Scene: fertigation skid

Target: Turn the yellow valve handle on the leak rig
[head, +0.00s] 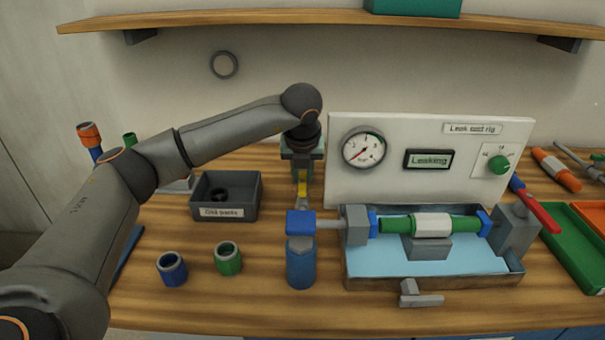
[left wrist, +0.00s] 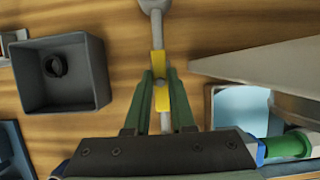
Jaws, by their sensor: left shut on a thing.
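The yellow valve handle (head: 301,184) shows below my left gripper (head: 302,158), left of the leak rig's white panel (head: 400,190). In the left wrist view, my left gripper (left wrist: 162,95) has its green fingers closed on both sides of the yellow handle (left wrist: 158,65), with grey metal parts along it. My left gripper is shut on the handle. The panel carries a round gauge (head: 364,148), a display (head: 429,159) reading "Leaking" and a green knob (head: 498,165). A green pipe with a white sleeve (head: 432,225) lies clamped over the water tray (head: 350,283). My right gripper is not in view.
A blue cylinder (head: 300,268) stands in front of the handle. A grey bin (head: 225,212) and loose blue (head: 172,270) and green (head: 228,260) fittings sit to the left. Green (head: 577,245) and orange trays lie at far right. A shelf (head: 300,17) crosses above.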

